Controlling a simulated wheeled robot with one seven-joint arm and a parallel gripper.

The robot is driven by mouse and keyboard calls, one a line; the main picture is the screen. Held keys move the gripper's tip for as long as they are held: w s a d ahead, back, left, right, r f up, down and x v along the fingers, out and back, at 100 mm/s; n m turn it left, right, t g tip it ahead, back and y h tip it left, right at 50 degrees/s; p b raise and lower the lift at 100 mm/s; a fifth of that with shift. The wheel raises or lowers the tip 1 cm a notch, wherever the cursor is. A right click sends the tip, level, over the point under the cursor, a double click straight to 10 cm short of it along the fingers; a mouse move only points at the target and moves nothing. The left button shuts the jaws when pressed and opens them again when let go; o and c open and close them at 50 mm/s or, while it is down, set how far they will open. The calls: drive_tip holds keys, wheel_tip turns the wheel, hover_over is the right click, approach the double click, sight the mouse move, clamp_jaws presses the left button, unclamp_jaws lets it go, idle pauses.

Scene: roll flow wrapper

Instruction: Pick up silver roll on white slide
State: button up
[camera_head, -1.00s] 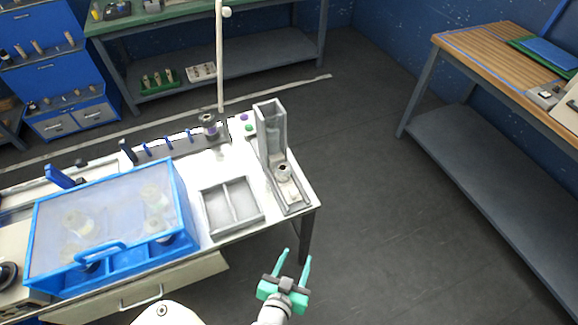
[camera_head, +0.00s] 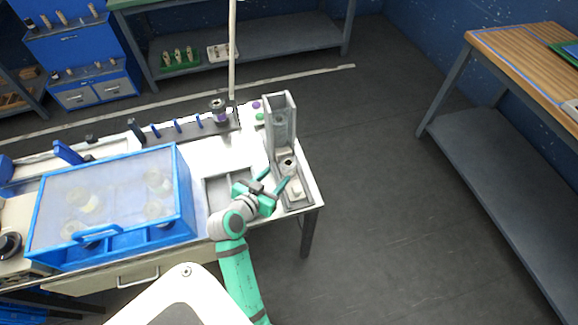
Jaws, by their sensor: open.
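The silver roll (camera_head: 288,162) is a small ring with a dark hole. It sits at the foot of the tall pale grey slide (camera_head: 291,118), at the right end of the white machine table. My gripper (camera_head: 277,175) is green and open, with nothing between its fingers. Its fingertips point up and right toward the slide's foot, just in front of and left of the roll. From this view I cannot tell its height above the slide or whether it touches it.
A grey divided tray (camera_head: 212,187) lies left of the slide, partly hidden by my arm. A blue clear-lidded box (camera_head: 112,205) stands further left. A spool post (camera_head: 218,108) and a thin pole (camera_head: 232,60) stand behind. Open floor lies to the right.

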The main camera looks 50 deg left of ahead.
sight(284, 169)
drive_tip(key=shift+x, duration=3.85)
drive_tip(key=shift+w+d+r, duration=0.1)
drive_tip(key=shift+d+r, duration=0.05)
drive_tip(key=shift+c, duration=0.6)
drive_tip(key=c, duration=0.7)
